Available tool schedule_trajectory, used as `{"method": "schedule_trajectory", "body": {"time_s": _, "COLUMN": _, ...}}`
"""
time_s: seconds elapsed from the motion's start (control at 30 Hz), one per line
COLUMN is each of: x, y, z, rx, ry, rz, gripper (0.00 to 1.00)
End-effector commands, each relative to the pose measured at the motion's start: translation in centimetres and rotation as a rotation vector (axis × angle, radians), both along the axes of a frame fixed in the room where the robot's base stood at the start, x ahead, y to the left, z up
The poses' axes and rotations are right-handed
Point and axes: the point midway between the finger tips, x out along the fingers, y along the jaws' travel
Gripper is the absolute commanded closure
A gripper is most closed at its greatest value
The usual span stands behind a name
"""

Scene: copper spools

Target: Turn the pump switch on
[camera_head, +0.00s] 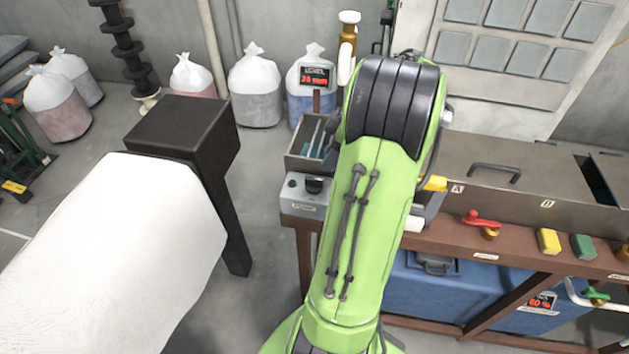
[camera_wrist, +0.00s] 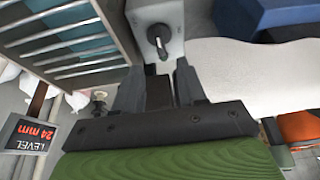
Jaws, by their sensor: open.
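The pump switch is likely the black knob (camera_head: 314,184) on a small grey control box (camera_head: 303,203) at the left end of the brown bench. Its label is too small to read. In the wrist view, the grey box (camera_wrist: 176,18) is at the top with the black knob (camera_wrist: 158,42) and its lever facing me. My gripper (camera_wrist: 160,80) is open and empty. Its two dark fingers point toward the box, with the knob just beyond and roughly between the tips. I cannot tell whether they touch the box. In the head view my green arm hides the gripper.
A slatted tray (camera_wrist: 65,35) lies left of the box in the wrist view. A level display (camera_wrist: 27,133) reads 24 mm. The bench (camera_head: 465,245) holds a lidded metal tank (camera_head: 500,190) and a red-handled valve (camera_head: 483,220). A black post (camera_head: 185,130) stands left of the bench.

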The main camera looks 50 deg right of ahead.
Motion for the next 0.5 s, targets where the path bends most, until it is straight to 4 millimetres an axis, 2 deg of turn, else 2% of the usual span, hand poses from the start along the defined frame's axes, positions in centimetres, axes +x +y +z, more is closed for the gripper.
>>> {"method": "schedule_trajectory", "body": {"time_s": 0.03, "x": 0.5, "y": 0.3, "z": -1.6, "rx": 0.003, "ry": 0.001, "rz": 0.002, "gripper": 0.6}}
{"method": "schedule_trajectory", "body": {"time_s": 0.23, "x": 2.1, "y": 1.0, "z": -5.9, "rx": 0.003, "ry": 0.001, "rz": 0.002, "gripper": 0.6}}
{"method": "schedule_trajectory", "body": {"time_s": 0.4, "x": 3.0, "y": 1.3, "z": -8.0, "rx": 0.001, "ry": 0.0, "rz": 0.0, "gripper": 0.6}}
{"method": "schedule_trajectory", "body": {"time_s": 0.5, "x": 3.1, "y": 1.3, "z": -8.3, "rx": -0.001, "ry": 0.001, "rz": -0.001, "gripper": 0.6}}
